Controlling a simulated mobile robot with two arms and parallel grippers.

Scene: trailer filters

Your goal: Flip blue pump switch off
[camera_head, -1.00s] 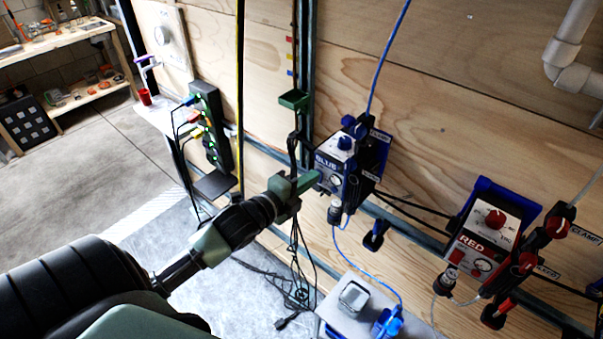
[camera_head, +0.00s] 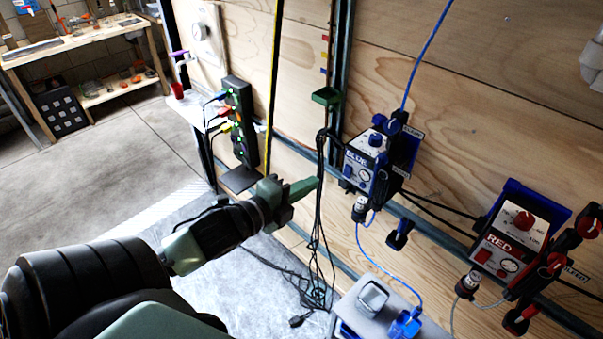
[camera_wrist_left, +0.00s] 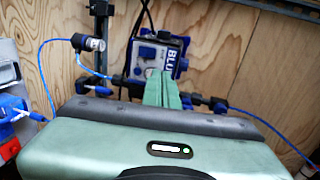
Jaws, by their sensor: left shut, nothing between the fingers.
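The blue pump (camera_head: 366,160) is a white-faced box with a blue frame, marked BLUE, mounted on the wooden wall. It has a blue knob (camera_head: 376,139) and a small gauge on its face. My right gripper is not in view.
A red pump (camera_head: 505,240) hangs on the wall at right. A power strip (camera_head: 240,122) with coloured plugs is at left. Black cables (camera_head: 318,250) hang near my gripper. A grey stand (camera_head: 345,312) with a blue fitting (camera_head: 405,323) is below.

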